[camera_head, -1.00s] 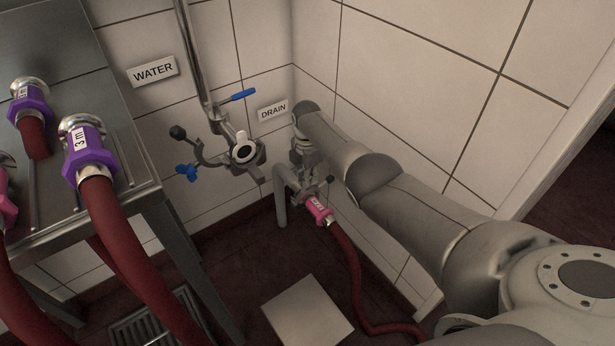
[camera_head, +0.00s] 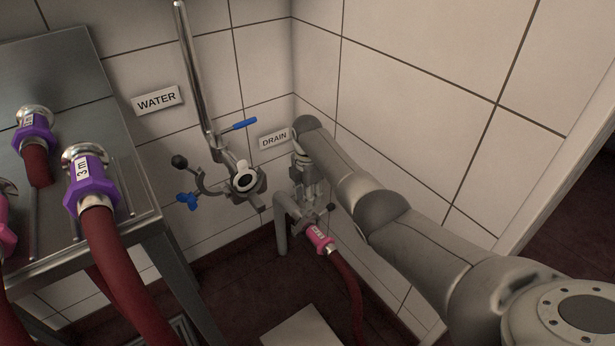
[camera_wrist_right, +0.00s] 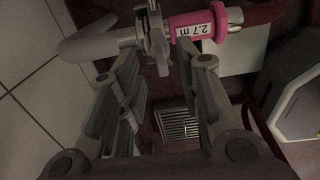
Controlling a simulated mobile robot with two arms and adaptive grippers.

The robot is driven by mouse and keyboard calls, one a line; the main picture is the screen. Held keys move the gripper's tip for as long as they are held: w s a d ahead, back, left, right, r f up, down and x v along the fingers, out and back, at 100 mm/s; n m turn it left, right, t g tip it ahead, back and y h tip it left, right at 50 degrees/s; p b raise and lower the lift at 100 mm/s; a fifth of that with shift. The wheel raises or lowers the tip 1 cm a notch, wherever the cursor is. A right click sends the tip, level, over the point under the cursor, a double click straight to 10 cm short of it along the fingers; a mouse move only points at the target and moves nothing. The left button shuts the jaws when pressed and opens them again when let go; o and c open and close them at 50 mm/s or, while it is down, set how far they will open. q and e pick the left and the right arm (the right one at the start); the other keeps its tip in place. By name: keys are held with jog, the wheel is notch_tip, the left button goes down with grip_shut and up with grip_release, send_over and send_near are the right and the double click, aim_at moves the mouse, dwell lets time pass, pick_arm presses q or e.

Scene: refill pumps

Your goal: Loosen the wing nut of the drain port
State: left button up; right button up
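The drain port (camera_head: 283,222) is a grey bent pipe low in the wall corner. A pink hose coupling (camera_head: 320,238) is joined to it; in the right wrist view the coupling (camera_wrist_right: 205,27) reads 2.7 m. A metal clamp (camera_wrist_right: 157,35) sits around the joint. I cannot clearly make out the wing nut on it. My right gripper (camera_head: 307,190) points down just above the drain port. In the right wrist view its two fingers (camera_wrist_right: 168,72) are apart with nothing held between them; the clamp lies just beyond the tips. My left gripper is not in view.
A steel table (camera_head: 150,222) holding purple-ended hoses (camera_head: 90,183) stands at the left. A dark red hose (camera_head: 347,285) runs from the drain coupling. A floor grate (camera_wrist_right: 177,124) lies below.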

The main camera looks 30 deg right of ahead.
notch_tip(320, 180, up, 8)
jog(key=shift+f, duration=0.1)
dwell(0.5)
